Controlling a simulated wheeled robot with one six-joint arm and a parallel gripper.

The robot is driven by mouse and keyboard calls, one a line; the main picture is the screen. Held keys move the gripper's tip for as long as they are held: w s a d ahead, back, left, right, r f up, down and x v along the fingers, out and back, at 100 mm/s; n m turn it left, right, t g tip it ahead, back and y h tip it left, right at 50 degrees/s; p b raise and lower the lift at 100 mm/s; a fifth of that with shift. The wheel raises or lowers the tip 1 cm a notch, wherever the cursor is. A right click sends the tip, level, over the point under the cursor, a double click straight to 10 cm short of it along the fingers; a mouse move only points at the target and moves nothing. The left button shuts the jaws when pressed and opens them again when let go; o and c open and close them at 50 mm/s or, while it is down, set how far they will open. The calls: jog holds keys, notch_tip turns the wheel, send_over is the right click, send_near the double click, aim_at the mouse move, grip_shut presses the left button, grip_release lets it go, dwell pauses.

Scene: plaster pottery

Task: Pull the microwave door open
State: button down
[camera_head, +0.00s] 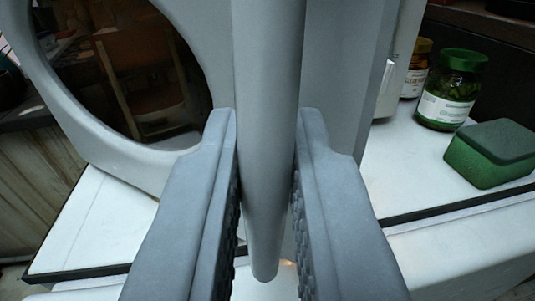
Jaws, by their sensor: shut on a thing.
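The microwave door (342,75) is grey with a large round dark window (130,70) at the upper left. Its handle (268,90) is a thick grey vertical bar in the middle of the view, ending at a rounded lower tip. My gripper (267,150) is around the lower part of the handle, one finger on each side, and is shut on it. A strip of the white microwave body (398,60) shows to the right of the door. Whether the door stands apart from the body is hard to tell.
A white counter (400,165) with a dark edge strip lies below. On it at right stand a green jar (452,90), a smaller jar with a yellow lid (415,68) and a green box (492,153). Counter space at lower left is clear.

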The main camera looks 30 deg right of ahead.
jog(key=a+m+g+h, duration=0.3)
jog(key=a+m+h, duration=0.1)
jog(key=a, duration=1.8)
jog(key=shift+s+a+g+h, duration=0.25)
jog(key=shift+s+g+h, duration=0.05)
jog(key=shift+s+g, duration=0.15)
jog(key=c, duration=1.5)
grip_release()
jog(key=v, duration=1.7)
jog(key=shift+s+a, duration=0.1)
jog(key=shift+a, duration=0.1)
